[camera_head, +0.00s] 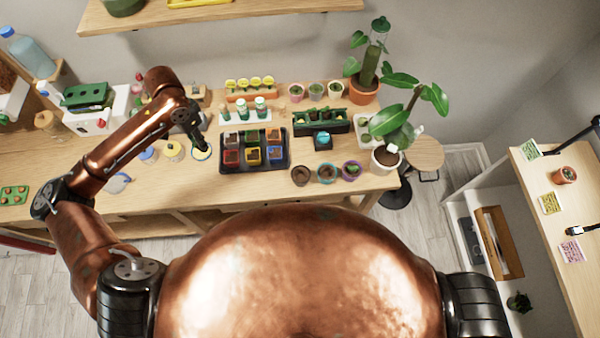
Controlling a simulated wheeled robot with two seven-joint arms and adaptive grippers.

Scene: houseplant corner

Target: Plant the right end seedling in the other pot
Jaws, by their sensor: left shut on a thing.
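My left gripper (200,144) reaches down at the left of the black tray, above a round yellow-and-white jar (201,155). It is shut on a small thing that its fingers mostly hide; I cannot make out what. Three seedling pots, a pink one (296,94), a middle one (316,92) and a right-end one (335,91), stand at the back. In front are a brown pot (300,178), a blue-rimmed pot (327,176) and a purple pot (351,173); the purple one shows green. My right gripper is not in view.
The black tray (223,166) holds several coloured pots. A black planter (335,128) with greenery stands to its right, a large potted plant (386,160) at the right corner. Jars (174,152) sit left of my gripper. Bare wood (200,186) lies in front.

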